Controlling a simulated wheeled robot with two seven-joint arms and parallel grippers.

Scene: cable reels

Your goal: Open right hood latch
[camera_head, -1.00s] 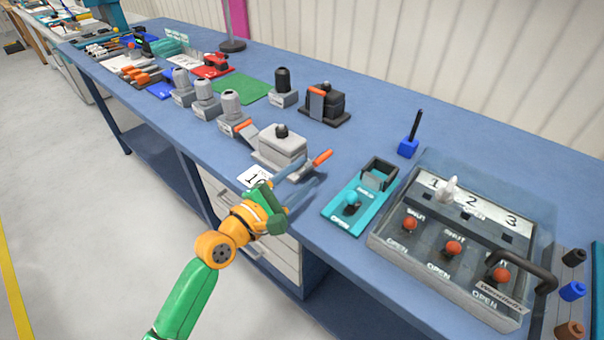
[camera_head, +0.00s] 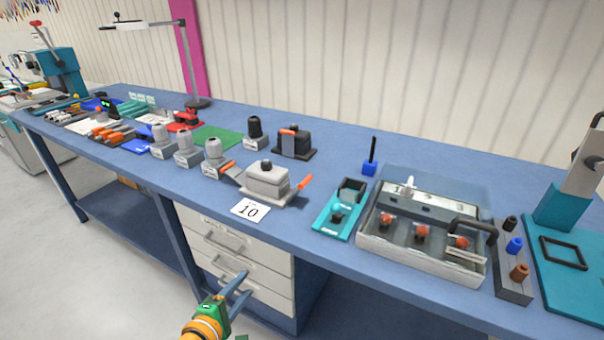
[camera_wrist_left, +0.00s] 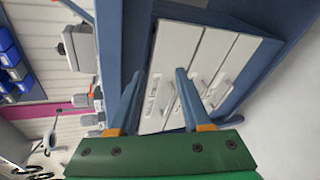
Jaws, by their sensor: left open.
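The grey hood (camera_head: 268,178) sits on the blue bench behind the white card numbered 10 (camera_head: 250,210). Its right latch (camera_head: 304,183) has an orange handle and sticks out to the right, slanting upward. Its left latch (camera_head: 227,168), also orange-tipped, slants out to the left. My left gripper (camera_head: 246,282) is open and empty, below the bench edge in front of the drawers, well apart from the hood. In the left wrist view its two fingers (camera_wrist_left: 160,76) are spread with the drawer fronts behind them. My right gripper is not seen.
White drawers (camera_head: 240,252) stand under the bench. Right of the hood are a teal fixture (camera_head: 338,212) and a clear-covered switch box (camera_head: 420,240). Grey cylindrical parts (camera_head: 186,152) stand to the left. A black block (camera_head: 294,142) stands behind.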

